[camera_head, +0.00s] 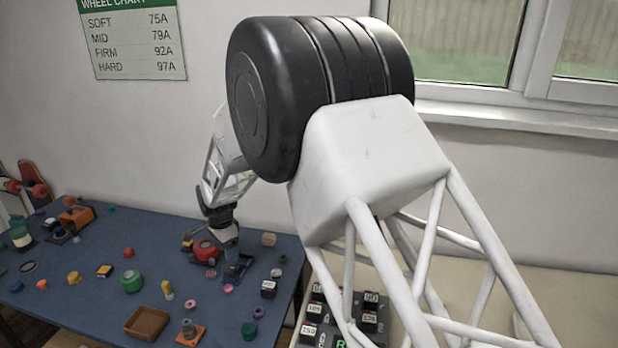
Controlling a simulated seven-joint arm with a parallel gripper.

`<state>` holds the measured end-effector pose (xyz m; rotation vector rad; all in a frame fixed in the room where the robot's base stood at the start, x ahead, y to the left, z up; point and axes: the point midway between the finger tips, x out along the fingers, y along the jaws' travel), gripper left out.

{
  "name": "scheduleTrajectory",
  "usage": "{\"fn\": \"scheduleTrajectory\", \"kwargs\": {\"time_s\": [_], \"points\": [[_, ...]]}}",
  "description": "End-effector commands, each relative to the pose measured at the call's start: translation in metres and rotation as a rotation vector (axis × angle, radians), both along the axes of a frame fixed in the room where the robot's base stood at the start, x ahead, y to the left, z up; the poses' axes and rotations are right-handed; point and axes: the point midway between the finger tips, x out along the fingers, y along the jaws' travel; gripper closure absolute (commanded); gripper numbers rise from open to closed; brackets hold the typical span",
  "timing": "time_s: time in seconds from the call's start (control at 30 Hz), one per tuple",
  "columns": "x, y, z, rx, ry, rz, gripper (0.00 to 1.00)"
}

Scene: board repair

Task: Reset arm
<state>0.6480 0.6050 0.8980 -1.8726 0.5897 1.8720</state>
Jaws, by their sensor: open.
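My arm rises large in the foreground and bends at a black joint. Its white lattice forearm reaches down behind that joint toward the blue workbench (90,300). My gripper (230,245) is small and far off at the end of the dark wrist, low over the right part of the bench. It is open, and I see nothing held in it. A red round part (206,251) is just left of it, and a dark blue block-like item (238,268) is just below it. I cannot tell whether the fingertips touch either one. The big black joint hides part of the forearm.
A brown tray (147,322), a green wheel (131,281) and an orange-based part (190,334) stand along the front of the bench, among several small coloured pieces. An orange device (76,216) is at the back left. Labelled dark bins (312,331) stand to the right.

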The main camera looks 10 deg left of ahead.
Motion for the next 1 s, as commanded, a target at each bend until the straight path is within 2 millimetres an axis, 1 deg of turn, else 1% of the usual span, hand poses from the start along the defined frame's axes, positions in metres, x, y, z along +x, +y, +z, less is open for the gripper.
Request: {"fn": "scheduleTrajectory", "kwargs": {"time_s": [0.17, 0.27, 0.37, 0.47, 0.57, 0.6, 0.67, 0.7, 0.87, 0.9, 0.97, 1.0], "points": [[0.002, -0.008, 0.006, 0.001, -0.002, 0.004, 0.28], [0.005, -0.022, 0.017, 0.004, -0.005, 0.012, 0.28], [0.008, -0.042, 0.032, 0.008, -0.010, 0.026, 0.28], [0.011, -0.069, 0.053, 0.013, -0.018, 0.046, 0.28], [0.012, -0.102, 0.075, 0.017, -0.026, 0.069, 0.28], [0.012, -0.115, 0.085, 0.020, -0.030, 0.078, 0.28], [0.011, -0.135, 0.098, 0.022, -0.035, 0.093, 0.28], [0.010, -0.149, 0.106, 0.023, -0.039, 0.103, 0.28], [0.003, -0.202, 0.138, 0.028, -0.055, 0.143, 0.28], [0.000, -0.215, 0.145, 0.027, -0.058, 0.153, 0.28], [-0.004, -0.234, 0.156, 0.028, -0.064, 0.168, 0.28], [-0.008, -0.248, 0.163, 0.029, -0.070, 0.178, 0.28]]}}
